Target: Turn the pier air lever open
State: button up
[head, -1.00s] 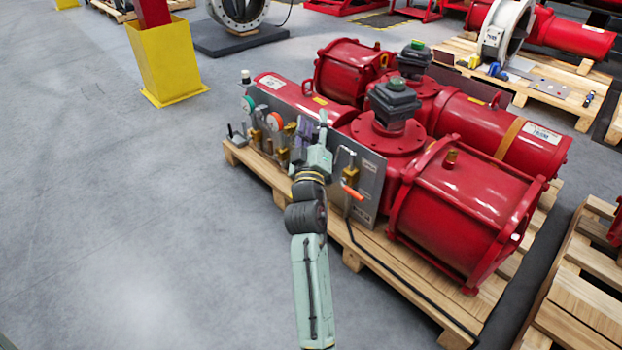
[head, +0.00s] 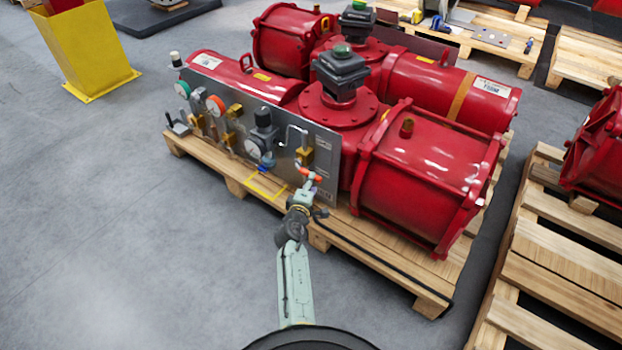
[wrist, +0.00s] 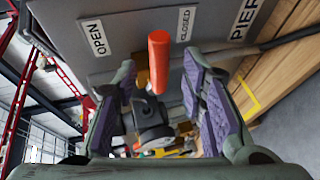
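The pier air lever, a short orange handle (head: 311,175), is at the lower right end of the grey panel (head: 327,150) in the head view. In the wrist view the orange lever (wrist: 159,62) stands between my two fingers, with gaps on both sides. Its end lies between the OPEN label (wrist: 96,38) and the CLOSED label (wrist: 185,24). A brass part shows partly behind it. My gripper (wrist: 160,78) is open, with purple-padded fingers either side of the lever. In the head view my gripper (head: 306,190) is just below the lever; the fingers are small and hard to make out.
Gauges and brass fittings (head: 232,125) line the panel to the left. Red actuator cylinders (head: 430,170) stand behind it on a wooden pallet (head: 345,240). A black hose runs along the pallet's front. A second pallet (head: 560,250) is at right.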

aim_at(307, 171)
jog(key=b+x, duration=0.1)
jog(key=x, duration=0.4)
jog(key=shift+a+r, duration=0.1)
grip_shut()
dwell(0.3)
dwell(0.4)
